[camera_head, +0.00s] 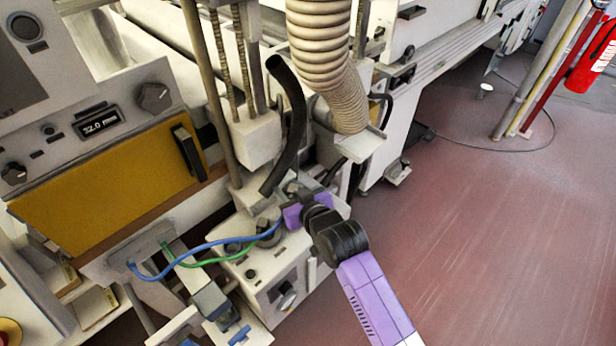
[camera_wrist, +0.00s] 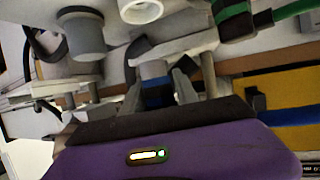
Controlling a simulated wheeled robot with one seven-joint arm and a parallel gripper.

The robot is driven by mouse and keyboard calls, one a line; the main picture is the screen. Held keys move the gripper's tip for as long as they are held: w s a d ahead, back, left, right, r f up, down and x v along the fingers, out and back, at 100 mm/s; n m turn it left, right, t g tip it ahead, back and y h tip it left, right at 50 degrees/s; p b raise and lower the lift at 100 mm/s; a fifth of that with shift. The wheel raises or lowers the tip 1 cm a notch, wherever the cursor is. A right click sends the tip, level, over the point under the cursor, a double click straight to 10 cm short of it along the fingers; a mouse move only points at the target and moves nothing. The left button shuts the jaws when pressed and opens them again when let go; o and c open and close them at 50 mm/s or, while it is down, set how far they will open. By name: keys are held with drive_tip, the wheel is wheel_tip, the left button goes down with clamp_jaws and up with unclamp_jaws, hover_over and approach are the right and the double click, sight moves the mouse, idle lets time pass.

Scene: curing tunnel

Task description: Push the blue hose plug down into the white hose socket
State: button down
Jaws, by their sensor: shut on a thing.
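A white ring-shaped opening (camera_wrist: 140,11), likely the white hose socket, shows at the top of the wrist view, apart from the plug. In the head view my gripper (camera_head: 287,216) is over the white fixture box, and its fingertips and the plug are hard to make out. The blue hose (camera_head: 205,247) runs from there left to the panel.
A green hose (camera_head: 212,259) runs beside the blue one; its dark green plug (camera_wrist: 232,18) shows in the wrist view. A grey cylinder (camera_wrist: 86,38) stands at upper left there. A black tube (camera_head: 289,125) and a ribbed duct (camera_head: 322,55) hang close above. Open floor (camera_head: 480,240) lies right.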

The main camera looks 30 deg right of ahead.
drive_tip(key=shift+w+a+f+b, duration=0.1)
drive_tip(key=shift+w+f+b, duration=0.05)
drive_tip(key=shift+f+b, duration=2.85)
drive_tip(key=shift+f, duration=0.45)
drive_tip(key=c, duration=0.8)
unclamp_jaws()
drive_tip(key=shift+c, duration=0.2)
